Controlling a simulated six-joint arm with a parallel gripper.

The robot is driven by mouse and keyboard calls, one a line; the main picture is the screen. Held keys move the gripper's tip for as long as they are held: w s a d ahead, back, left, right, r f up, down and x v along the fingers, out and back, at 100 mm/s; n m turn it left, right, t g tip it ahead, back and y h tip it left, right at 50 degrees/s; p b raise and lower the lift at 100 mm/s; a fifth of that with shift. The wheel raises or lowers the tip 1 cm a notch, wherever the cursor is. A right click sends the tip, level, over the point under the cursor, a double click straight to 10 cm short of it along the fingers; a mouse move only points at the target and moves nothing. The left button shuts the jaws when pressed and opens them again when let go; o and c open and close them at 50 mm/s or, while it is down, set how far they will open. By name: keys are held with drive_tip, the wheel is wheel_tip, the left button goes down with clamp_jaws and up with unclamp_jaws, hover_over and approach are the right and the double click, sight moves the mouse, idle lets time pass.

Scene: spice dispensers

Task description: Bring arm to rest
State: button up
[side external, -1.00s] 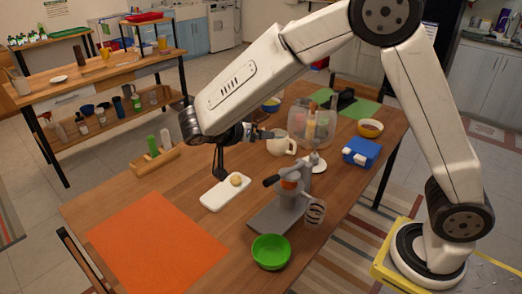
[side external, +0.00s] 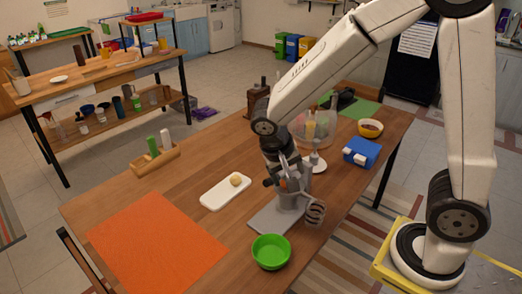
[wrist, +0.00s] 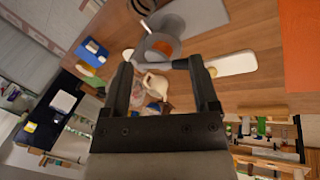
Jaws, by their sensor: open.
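My gripper (wrist: 165,72) is open with nothing between its fingers in the wrist view. In the side external view my wrist hangs over the table near the grey press (side external: 287,203), and the fingers are hard to make out against it. The grey press with its round cup also shows in the wrist view (wrist: 163,45), beyond the fingertips. I cannot tell whether the gripper touches it.
The wooden table (side external: 120,207) holds a white board (side external: 217,198) with a small round item, a green bowl (side external: 271,252), an orange mat (side external: 155,248), a wooden rack (side external: 157,160), a blue box (side external: 361,152) and a brown bowl (side external: 370,128).

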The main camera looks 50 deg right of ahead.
drive_tip(key=shift+s+a+f+n+t+y, duration=0.1)
drive_tip(key=shift+s+f+n+t+y, duration=0.2)
drive_tip(key=shift+s+n+t+y, duration=0.55)
drive_tip(key=shift+s+f+n+t+y, duration=0.3)
drive_tip(key=shift+s+n+y, duration=0.3)
drive_tip(key=shift+n, duration=0.6)
drive_tip(key=shift+s+a+f+n+t+y, duration=0.1)
drive_tip(key=shift+s+f+n+t+y, duration=0.2)
drive_tip(key=shift+s+n+t+y, duration=0.55)
drive_tip(key=shift+w+g, duration=0.15)
drive_tip(key=shift+g, duration=0.15)
drive_tip(key=shift+w+d+r, duration=0.1)
drive_tip(key=shift+w, duration=0.1)
drive_tip(key=c, duration=1)
drive_tip(key=shift+w, duration=0.2)
clamp_jaws()
drive_tip(key=w+d+r+g, duration=0.1)
drive_tip(key=w+d, duration=0.1)
drive_tip(key=w, duration=0.4)
drive_tip(key=w+d+r+g, duration=0.1)
drive_tip(key=w+d+r, duration=0.1)
drive_tip(key=w, duration=0.4)
drive_tip(key=shift+d+r+g, duration=0.2)
drive_tip(key=shift+d+g, duration=0.1)
drive_tip(key=shift+d, duration=0.45)
